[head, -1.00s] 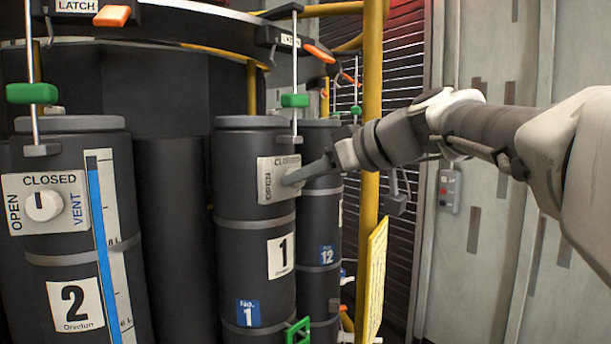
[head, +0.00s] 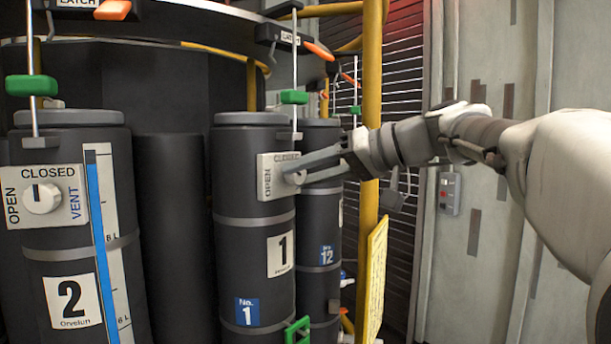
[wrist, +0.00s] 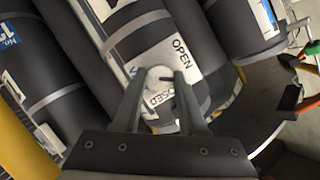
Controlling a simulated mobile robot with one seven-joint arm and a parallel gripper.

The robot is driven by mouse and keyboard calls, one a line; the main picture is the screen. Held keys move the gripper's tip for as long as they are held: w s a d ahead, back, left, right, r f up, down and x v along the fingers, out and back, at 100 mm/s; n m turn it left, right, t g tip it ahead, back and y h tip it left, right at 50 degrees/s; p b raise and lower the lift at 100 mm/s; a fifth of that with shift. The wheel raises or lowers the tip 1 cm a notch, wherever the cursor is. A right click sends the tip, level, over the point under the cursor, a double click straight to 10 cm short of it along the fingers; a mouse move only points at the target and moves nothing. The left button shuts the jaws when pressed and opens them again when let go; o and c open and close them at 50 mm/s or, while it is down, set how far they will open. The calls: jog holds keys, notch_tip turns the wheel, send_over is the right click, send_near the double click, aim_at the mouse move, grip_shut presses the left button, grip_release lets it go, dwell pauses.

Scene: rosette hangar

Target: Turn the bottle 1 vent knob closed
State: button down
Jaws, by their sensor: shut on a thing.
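Bottle 1 (head: 237,170) is a dark cylinder with a "1" label, in the middle of the head view. Its light vent plate (head: 265,182) carries OPEN and CLOSED lettering and also shows in the wrist view (wrist: 186,70). The round white vent knob (wrist: 158,75) sits between my fingertips, with its dark mark pointing right in the wrist picture, on the side between OPEN and CLOSED. My gripper (head: 298,170) reaches in from the right and is shut on the knob. The fingers partly hide the plate, and the knob is small in the head view.
Bottle 2 (head: 70,245), with its own white knob (head: 42,198), stands left. Bottle 12 (head: 319,225) stands close behind bottle 1 on the right. A yellow post (head: 372,90) rises beside my arm. A green handle (head: 294,97) hangs on a rod above bottle 1.

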jog(key=m+y, duration=0.1)
jog(key=m, duration=0.1)
jog(key=m+y, duration=0.1)
jog(key=m, duration=0.1)
jog(key=shift+w+d+f+g+b, duration=0.1)
jog(key=shift+d+f+g+b, duration=0.05)
jog(key=shift+g+b, duration=0.25)
jog(key=m+y, duration=0.2)
jog(key=m, duration=0.2)
jog(key=shift+f+b, duration=0.1)
jog(key=shift+b, duration=0.25)
jog(key=shift+m, duration=0.4)
jog(key=shift+c, duration=2.2)
grip_release()
jog(key=b+v, duration=0.2)
jog(key=v, duration=1.5)
jog(key=shift+d+f, duration=0.2)
